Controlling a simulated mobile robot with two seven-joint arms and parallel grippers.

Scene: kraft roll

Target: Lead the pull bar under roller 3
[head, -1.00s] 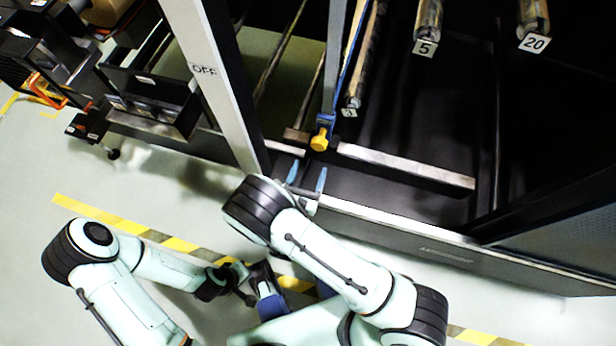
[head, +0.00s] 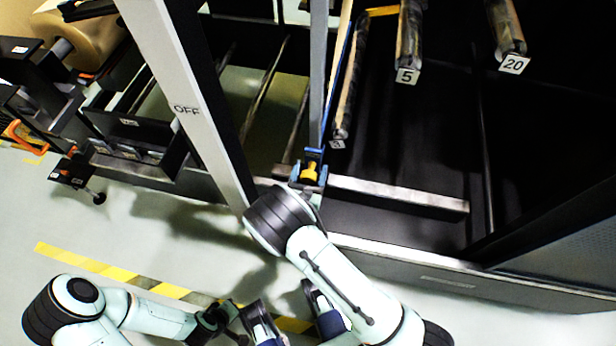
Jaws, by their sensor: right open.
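The pull bar (head: 400,194) is a long pale grey bar lying across the dark machine opening, with a yellow grip (head: 309,172) near its left part. My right gripper (head: 308,176) is open, with its blue fingers on either side of the yellow grip; whether they touch it I cannot tell. Roller 3 (head: 347,100) hangs just above and right of the grip, its end tagged 3. My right forearm hides part of the lower machine edge. My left gripper (head: 228,322) is low in the view, small and dark, and its fingers are unclear.
A grey post marked OFF (head: 187,112) stands left of the bar, and a thinner upright (head: 318,70) rises above the grip. Rollers tagged 5 (head: 409,40) and 20 (head: 507,30) are further right.

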